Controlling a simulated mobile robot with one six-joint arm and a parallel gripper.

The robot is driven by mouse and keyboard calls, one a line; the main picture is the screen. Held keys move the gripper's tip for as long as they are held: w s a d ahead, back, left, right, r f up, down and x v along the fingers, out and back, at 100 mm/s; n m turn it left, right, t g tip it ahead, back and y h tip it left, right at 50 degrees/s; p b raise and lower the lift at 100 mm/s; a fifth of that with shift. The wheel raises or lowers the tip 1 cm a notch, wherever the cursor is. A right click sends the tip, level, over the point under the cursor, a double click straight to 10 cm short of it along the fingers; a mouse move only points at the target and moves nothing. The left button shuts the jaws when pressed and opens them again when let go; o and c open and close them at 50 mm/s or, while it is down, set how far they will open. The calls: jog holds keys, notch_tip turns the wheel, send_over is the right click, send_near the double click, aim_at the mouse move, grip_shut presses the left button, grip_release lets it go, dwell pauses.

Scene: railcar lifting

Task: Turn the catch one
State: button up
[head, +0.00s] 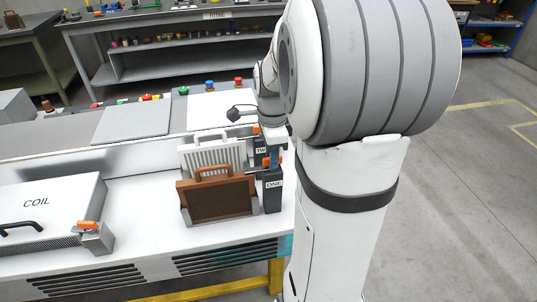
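A dark post labelled ONE (273,198) stands on the white bench, just right of a brown handled panel. A small orange catch (279,161) shows at the top of this post. My gripper (273,157) points down over the post, with its tips at or very near the orange catch. The tips are small and partly hidden, so I cannot tell if they touch or grip it. Another post, with a partly hidden label starting TW (261,149), stands behind, with an orange part (256,130) near its top.
The brown panel (218,198) and a white ribbed panel (205,153) stand upright left of the posts. A white box labelled COIL (45,212) and a grey block with an orange lever (96,238) are at left. Coloured buttons (210,85) line the back. My arm hides the right.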

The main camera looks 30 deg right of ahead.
grip_shut()
jog(key=shift+r, duration=0.1)
